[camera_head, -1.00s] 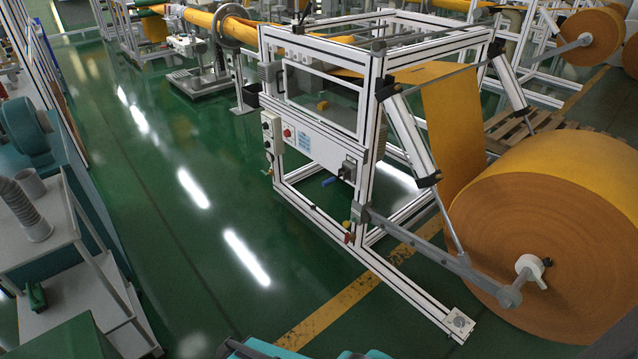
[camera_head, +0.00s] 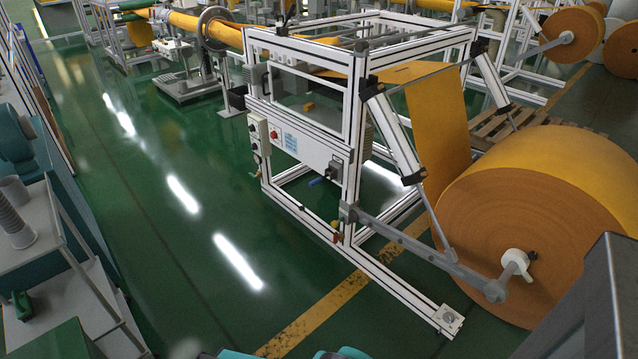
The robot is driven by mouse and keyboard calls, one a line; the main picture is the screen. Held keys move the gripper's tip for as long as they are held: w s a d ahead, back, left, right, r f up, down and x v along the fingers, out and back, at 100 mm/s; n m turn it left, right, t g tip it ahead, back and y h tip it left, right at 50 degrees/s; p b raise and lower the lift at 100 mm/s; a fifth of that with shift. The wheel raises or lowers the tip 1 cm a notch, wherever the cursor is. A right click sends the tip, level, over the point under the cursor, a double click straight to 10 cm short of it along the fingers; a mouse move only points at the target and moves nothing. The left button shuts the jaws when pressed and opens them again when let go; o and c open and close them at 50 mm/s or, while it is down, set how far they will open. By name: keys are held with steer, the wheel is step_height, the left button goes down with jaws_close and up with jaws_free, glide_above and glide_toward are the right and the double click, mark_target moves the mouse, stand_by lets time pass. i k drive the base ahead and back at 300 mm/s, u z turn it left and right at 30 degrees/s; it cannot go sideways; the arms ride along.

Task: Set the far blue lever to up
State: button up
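I cannot make out a second blue lever, so I cannot tell whether this is the far one. My gripper is not in view. A dark grey part at the lower right edge is probably my arm.
A large orange felt roll (camera_head: 520,215) stands at the right on an arm. A grey bench (camera_head: 80,300) is at the left. Green floor (camera_head: 190,240) between is clear.

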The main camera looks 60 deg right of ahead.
mark_target(312, 182)
steer(key=z, duration=0.05)
steer(key=i, duration=1)
steer(key=u, duration=0.15)
steer(key=k, duration=0.95)
steer(key=z, duration=0.15)
steer(key=i, duration=0.65)
